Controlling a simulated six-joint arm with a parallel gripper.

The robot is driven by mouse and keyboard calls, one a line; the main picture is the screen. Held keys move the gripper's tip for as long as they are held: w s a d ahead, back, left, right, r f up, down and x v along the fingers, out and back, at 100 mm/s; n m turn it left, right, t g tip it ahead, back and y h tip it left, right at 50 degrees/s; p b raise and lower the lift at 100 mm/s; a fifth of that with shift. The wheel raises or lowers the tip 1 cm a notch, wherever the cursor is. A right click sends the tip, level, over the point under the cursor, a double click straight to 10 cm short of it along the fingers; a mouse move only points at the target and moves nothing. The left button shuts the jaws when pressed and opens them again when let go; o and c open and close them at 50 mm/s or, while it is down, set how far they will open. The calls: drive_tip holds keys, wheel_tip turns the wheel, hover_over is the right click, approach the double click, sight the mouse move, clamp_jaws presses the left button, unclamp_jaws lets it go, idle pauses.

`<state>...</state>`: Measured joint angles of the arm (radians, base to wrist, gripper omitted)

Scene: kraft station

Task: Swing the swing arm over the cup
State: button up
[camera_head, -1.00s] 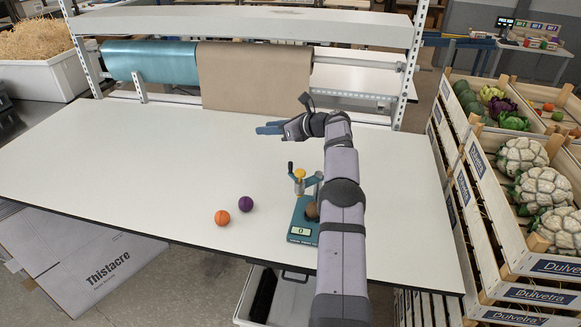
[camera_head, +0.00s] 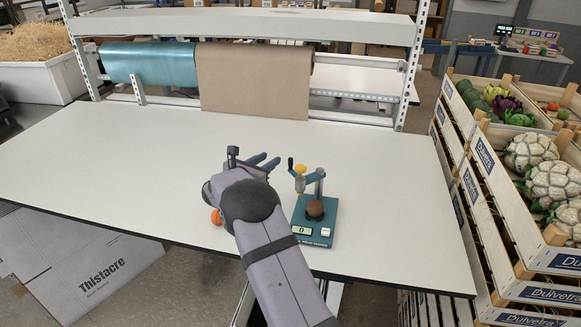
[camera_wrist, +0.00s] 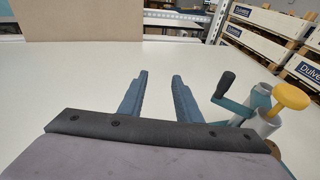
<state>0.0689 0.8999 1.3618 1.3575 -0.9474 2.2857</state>
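The teal device (camera_head: 316,228) stands on the table with a small display at its front. Its post carries the swing arm (camera_head: 306,177), which points left and has a yellow knob (camera_head: 300,170) and a dark crank handle. A brown round thing sits in the cup (camera_head: 315,211) on the device's base. My gripper (camera_head: 267,163) is open and empty, just left of the swing arm and apart from it. In the wrist view, the two blue fingers (camera_wrist: 157,98) are spread, and the swing arm (camera_wrist: 240,108) with its handle and yellow knob shows to their right.
An orange ball (camera_head: 215,217) lies left of the device, partly behind my arm. The white table (camera_head: 130,165) is clear on the left and behind the device. A paper roll (camera_head: 255,85) hangs at the back, and vegetable crates (camera_head: 500,200) stand at the right.

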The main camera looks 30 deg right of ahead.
sight(289, 163)
drive_tip(key=s+a+r+m+g+h+b, duration=0.1)
drive_tip(key=s+a+g+h, duration=0.1)
drive_tip(key=s, duration=0.3)
drive_tip(key=s+a+r+m+g+h+b, duration=0.1)
drive_tip(key=s+r+m+h, duration=0.1)
drive_tip(key=s, duration=0.3)
drive_tip(key=p+x, duration=0.4)
drive_tip(key=x, duration=0.2)
drive_tip(key=shift+w+d, duration=0.1)
drive_tip(key=shift+w, duration=0.15)
drive_tip(key=shift+w+d+f+p, duration=0.1)
drive_tip(key=shift+w+d+p, duration=0.05)
drive_tip(key=shift+d+p, duration=0.3)
clamp_jaws()
